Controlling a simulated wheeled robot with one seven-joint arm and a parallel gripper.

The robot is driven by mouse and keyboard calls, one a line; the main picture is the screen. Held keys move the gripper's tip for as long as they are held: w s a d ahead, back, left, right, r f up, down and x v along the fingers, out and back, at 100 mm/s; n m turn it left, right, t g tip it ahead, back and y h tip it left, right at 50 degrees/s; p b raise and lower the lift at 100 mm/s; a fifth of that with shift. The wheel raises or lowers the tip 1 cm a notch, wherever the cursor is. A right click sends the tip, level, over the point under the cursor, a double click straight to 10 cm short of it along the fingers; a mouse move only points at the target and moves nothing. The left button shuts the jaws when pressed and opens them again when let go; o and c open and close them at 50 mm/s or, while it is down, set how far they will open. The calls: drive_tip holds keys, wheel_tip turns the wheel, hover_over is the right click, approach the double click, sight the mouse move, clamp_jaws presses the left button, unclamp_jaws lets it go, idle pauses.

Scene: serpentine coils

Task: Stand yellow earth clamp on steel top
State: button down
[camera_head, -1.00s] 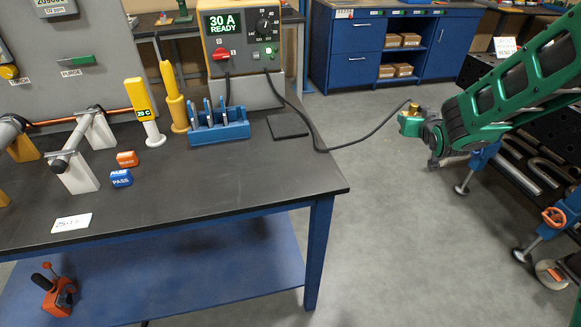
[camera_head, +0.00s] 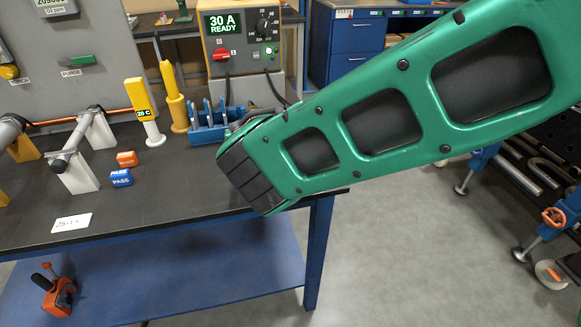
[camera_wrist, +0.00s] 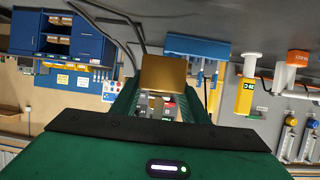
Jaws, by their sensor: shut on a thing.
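The yellow earth clamp (camera_wrist: 164,74) shows in the wrist view as a brass-yellow block. It is between the fingers of my gripper (camera_wrist: 158,103), which is shut on it. In the head view my green arm covers the gripper and clamp. The dark bench top (camera_head: 130,205) lies under and left of the arm's front end. A dark perforated top (camera_head: 545,155) stands at the right edge; I cannot tell which of the two is the steel top. The clamp's contact with any surface cannot be seen.
A yellow power unit (camera_head: 240,45) reading 30 A stands at the bench's back. A blue rack (camera_head: 205,133), yellow posts (camera_head: 147,115), a pipe on white supports (camera_head: 75,155), orange (camera_head: 127,158) and blue (camera_head: 121,177) blocks occupy the bench. Its front part is mostly clear.

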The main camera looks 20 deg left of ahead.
drive_tip(key=s+a+r, duration=0.1)
drive_tip(key=s+a, duration=0.1)
drive_tip(key=s, duration=0.1)
drive_tip(key=shift+y, duration=0.3)
drive_tip(key=w+d+f, duration=0.4)
drive_tip(key=d, duration=0.1)
drive_tip(key=w+d+f, duration=0.3)
drive_tip(key=shift+w+d, duration=0.1)
drive_tip(key=shift+d, duration=0.15)
drive_tip(key=shift+f, duration=1.9)
drive_tip(key=shift+f, duration=0.1)
drive_tip(key=c, duration=1)
unclamp_jaws()
drive_tip(key=shift+f, duration=0.1)
drive_tip(key=shift+c, duration=0.2)
